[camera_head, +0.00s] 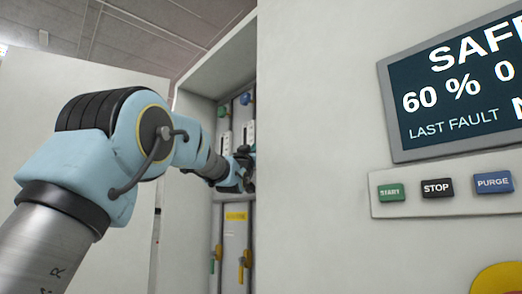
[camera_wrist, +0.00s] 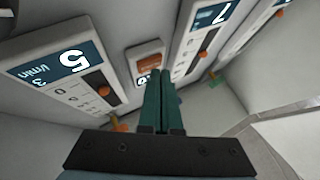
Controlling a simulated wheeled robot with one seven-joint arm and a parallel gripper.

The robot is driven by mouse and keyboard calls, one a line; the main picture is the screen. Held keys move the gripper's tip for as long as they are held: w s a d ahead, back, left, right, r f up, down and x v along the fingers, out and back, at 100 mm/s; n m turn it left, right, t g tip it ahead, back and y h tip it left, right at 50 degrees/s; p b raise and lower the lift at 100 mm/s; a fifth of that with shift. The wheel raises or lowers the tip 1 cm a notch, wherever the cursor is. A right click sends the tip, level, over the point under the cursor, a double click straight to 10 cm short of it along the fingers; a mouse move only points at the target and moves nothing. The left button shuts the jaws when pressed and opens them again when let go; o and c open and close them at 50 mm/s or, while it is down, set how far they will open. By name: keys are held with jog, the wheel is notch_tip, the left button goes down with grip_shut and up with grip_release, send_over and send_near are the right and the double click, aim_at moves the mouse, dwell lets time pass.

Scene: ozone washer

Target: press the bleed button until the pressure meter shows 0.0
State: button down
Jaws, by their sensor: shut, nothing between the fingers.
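An orange-brown button (camera_wrist: 150,61), which appears to be the bleed button, sits on a small white panel in the wrist view. Just below it is a small dark display (camera_wrist: 143,79) with white digits, partly covered by my fingers, so I cannot read it fully. My gripper (camera_wrist: 163,74) is shut and empty, its green fingertips together just below and right of the button in the picture. I cannot tell whether they touch the panel. In the head view my gripper (camera_head: 247,168) is inside the open cabinet, and the button is hidden there.
Flow meters stand on both sides in the wrist view: one reading 5 (camera_wrist: 72,70) at left, one reading 7 (camera_wrist: 205,40) at right. The head view shows valves (camera_head: 245,262) low in the cabinet, and a screen (camera_head: 460,90) above START, STOP and PURGE buttons outside.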

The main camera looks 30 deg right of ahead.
jog(key=shift+s+a, duration=0.1)
jog(key=shift+a, duration=0.35)
jog(key=shift+b, duration=0.35)
jog(key=shift+s+a+b, duration=0.25)
jog(key=shift+a+b, duration=0.7)
jog(key=shift+a, duration=0.3)
jog(key=shift+s+a+b, duration=0.2)
jog(key=shift+a+b, duration=0.7)
jog(key=shift+a, duration=0.3)
jog(key=shift+f, duration=0.1)
